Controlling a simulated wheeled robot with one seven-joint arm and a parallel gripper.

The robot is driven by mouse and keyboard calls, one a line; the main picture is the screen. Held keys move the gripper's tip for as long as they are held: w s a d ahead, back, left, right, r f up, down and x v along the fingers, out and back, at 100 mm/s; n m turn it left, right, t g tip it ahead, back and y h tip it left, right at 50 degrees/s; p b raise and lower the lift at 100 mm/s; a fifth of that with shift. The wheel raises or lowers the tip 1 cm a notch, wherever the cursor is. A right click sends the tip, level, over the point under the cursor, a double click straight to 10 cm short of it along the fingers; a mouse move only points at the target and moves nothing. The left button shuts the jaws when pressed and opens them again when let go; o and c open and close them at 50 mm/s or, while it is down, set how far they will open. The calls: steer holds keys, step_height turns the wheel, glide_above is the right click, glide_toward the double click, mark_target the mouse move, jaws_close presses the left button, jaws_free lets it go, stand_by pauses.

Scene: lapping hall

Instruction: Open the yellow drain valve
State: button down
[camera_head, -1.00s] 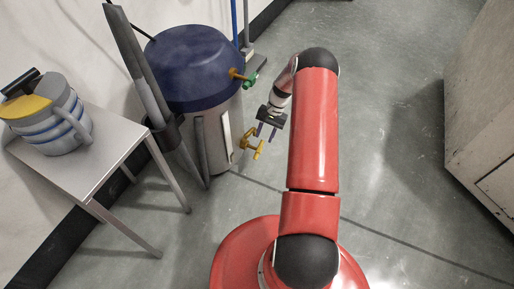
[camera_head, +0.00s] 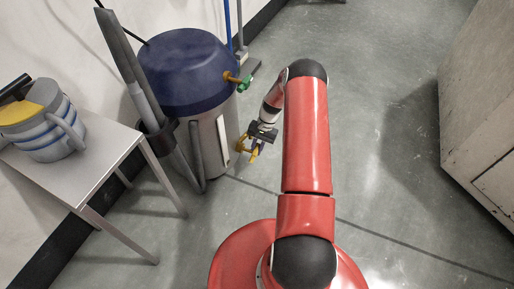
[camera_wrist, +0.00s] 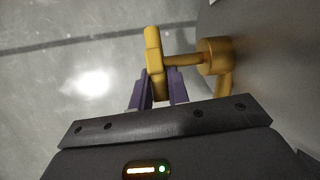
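The yellow drain valve (camera_head: 241,146) sticks out low on the right side of a boiler-like tank with a dark blue lid (camera_head: 187,68). In the wrist view its body and spout (camera_wrist: 212,57) are at the right, and its yellow handle (camera_wrist: 154,50) stands at the end of a short stem. My gripper (camera_head: 255,146) is at the handle. In the wrist view its two purple fingers (camera_wrist: 161,88) lie on either side of the handle's lower end, close to it. Whether both fingers press on the handle cannot be told.
A green-handled valve (camera_head: 244,83) sits higher on the tank. A small metal table (camera_head: 88,166) with a striped pitcher (camera_head: 45,135) is at the left. Grey shafts in a holder (camera_head: 155,126) lean beside the tank. A pale cabinet (camera_head: 490,100) is at the right. The floor between is clear.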

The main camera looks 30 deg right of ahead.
steer(key=shift+r+h, duration=0.15)
steer(key=shift+h, duration=0.15)
steer(key=shift+s+a+r+t+h, duration=0.1)
steer(key=shift+a+r+t+h, duration=0.05)
steer(key=shift+t+h, duration=0.45)
steer(key=shift+s+a+r+n+t+h+b, duration=0.1)
steer(key=shift+n+t+h+b, duration=0.1)
steer(key=shift+t+h, duration=0.45)
steer(key=shift+a+r+n+t+h+b, duration=0.1)
steer(key=shift+t+h+b, duration=0.1)
steer(key=shift+t+h, duration=0.45)
steer(key=shift+h, duration=0.3)
steer(key=c, duration=1.3)
jaws_free()
steer(key=shift+c, duration=0.2)
